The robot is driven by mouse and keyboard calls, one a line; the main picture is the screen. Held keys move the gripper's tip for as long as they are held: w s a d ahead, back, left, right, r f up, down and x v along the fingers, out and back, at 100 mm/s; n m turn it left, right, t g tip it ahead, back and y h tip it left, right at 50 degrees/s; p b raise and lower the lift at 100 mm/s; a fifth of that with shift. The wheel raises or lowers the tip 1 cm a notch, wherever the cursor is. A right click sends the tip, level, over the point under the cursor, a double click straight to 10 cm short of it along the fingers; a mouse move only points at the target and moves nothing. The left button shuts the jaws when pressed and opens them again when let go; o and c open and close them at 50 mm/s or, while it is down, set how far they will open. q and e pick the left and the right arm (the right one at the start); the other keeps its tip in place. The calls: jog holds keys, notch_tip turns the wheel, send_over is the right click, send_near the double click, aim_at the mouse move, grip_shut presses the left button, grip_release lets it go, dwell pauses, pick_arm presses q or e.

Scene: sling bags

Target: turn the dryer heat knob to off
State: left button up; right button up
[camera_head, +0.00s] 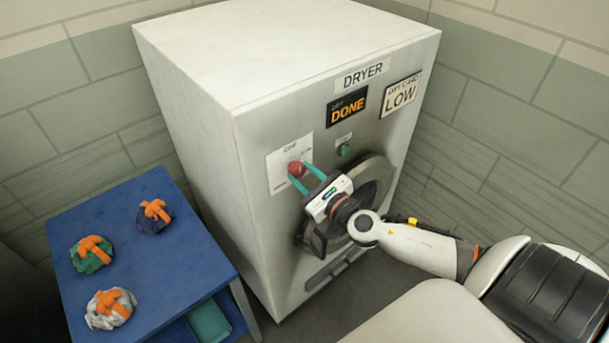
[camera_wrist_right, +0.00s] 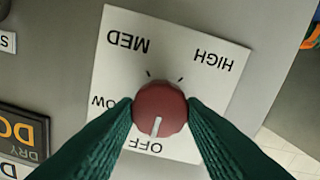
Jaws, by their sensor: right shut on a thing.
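The white dryer (camera_head: 190,130) stands in the middle of the head view. Its red heat knob (camera_head: 297,169) sits on a white dial plate (camera_head: 276,178) on the front panel. In the right wrist view the knob (camera_wrist_right: 160,107) fills the centre, and the plate's labels appear upside down: MED, HIGH, LOW and OFF (camera_wrist_right: 146,147). The knob's white pointer line points down toward OFF. My right gripper (camera_head: 304,174) is shut on the knob, with one green finger on each side; the fingers partly cover LOW. My left gripper is not in view.
A display reading DONE (camera_head: 347,107), a LOW card (camera_head: 401,95) and a green button (camera_head: 344,150) are on the dryer's front. The round door (camera_head: 376,172) is behind my right wrist. A blue table (camera_head: 165,270) with several tied cloth bundles stands left.

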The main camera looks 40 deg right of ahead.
jog(key=o, duration=1)
jog(key=shift+f, duration=0.1)
jog(key=s+b, duration=0.5)
jog(key=s, duration=0.7)
jog(key=shift+d, duration=0.45)
